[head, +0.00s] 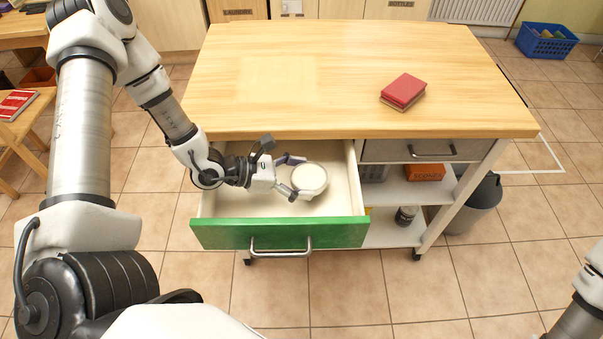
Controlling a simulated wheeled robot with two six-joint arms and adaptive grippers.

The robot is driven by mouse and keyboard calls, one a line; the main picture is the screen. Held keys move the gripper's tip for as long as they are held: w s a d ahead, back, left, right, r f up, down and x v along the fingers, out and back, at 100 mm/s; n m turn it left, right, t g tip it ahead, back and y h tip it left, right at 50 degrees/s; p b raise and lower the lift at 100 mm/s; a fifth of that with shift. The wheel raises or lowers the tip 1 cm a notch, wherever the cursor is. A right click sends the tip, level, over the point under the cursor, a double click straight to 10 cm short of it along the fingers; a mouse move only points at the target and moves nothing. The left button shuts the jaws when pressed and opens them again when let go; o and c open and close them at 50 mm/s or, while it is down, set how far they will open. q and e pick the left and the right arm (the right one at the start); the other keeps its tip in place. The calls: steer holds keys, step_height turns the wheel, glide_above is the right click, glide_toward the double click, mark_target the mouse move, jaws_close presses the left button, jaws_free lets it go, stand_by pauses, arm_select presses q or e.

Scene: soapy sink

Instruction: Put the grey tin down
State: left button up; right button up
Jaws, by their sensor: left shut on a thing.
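The grey tin (309,179) shows as a round, pale-topped thing with a grey rim, inside or just above the open drawer (336,208). The drawer has a green front and a white inside. My left gripper (293,179) reaches in from the left and is shut on the tin's left side. I cannot tell whether the tin touches the drawer floor. My right gripper is out of view; only part of my right arm shows at the lower right.
The wooden worktop (290,80) above the drawer is mostly clear. A red book (403,90) lies on its right part. A closed grey drawer (420,150) and open shelves (395,232) are right of the open drawer. A grey bin (478,205) stands beside them.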

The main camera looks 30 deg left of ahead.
arm_select(q)
steer(key=shift+w+a+r, duration=0.15)
steer(key=shift+w+a, duration=0.4)
steer(key=shift+w, duration=0.35)
steer(key=shift+f, duration=0.75)
steer(key=shift+s+d+f+b, duration=0.15)
steer(key=shift+s+f+b, duration=0.25)
steer(key=shift+b, duration=0.35)
steer(key=o, duration=1.1)
steer(key=shift+f, duration=0.1)
steer(key=shift+c, duration=0.2)
